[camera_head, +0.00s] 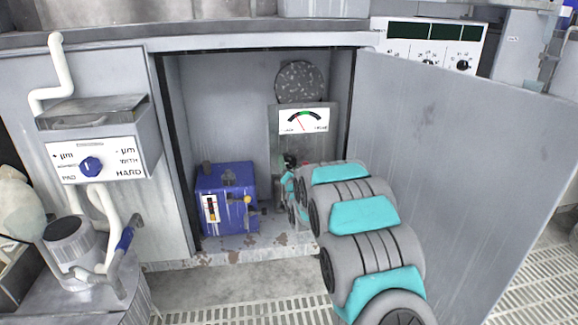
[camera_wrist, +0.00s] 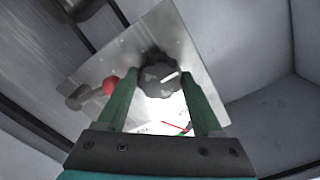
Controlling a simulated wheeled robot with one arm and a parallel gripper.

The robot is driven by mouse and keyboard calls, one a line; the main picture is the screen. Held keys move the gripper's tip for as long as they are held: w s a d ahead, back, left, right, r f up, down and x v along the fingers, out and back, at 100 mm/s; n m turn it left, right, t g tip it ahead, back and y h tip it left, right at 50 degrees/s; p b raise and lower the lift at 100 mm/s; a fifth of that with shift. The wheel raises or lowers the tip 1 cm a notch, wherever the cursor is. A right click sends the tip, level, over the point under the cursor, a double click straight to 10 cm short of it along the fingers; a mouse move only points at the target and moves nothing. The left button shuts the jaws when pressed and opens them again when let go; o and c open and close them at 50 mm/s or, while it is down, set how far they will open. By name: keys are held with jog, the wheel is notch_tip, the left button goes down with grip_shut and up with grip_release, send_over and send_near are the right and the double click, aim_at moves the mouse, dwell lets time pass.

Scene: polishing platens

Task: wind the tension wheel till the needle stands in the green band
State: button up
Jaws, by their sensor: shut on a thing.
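The gauge (camera_head: 304,123) is a white dial on a grey metal panel inside the open cabinet. Its red needle leans left, and its tip looks left of the green band near the top of the scale. In the wrist view only part of the dial shows, glaring white, with the red needle (camera_wrist: 176,126). The tension wheel (camera_wrist: 158,78) is a dark lobed knob with a pale mark, on the metal panel. My gripper (camera_wrist: 160,84) is shut on the wheel, one green finger on each side. In the head view my arm hides the wheel.
A red-knobbed lever (camera_wrist: 109,87) sits close left of my fingers. A blue box (camera_head: 228,200) stands on the cabinet floor, left of my arm. The open cabinet door (camera_head: 455,165) bounds the right side. A speckled disc (camera_head: 300,82) is above the gauge.

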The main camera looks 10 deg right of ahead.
dwell(0.3)
jog(key=o, duration=1.4)
jog(key=shift+c, duration=0.2)
jog(key=shift+s, duration=0.1)
jog(key=s, duration=0.7)
jog(key=shift+s, duration=0.3)
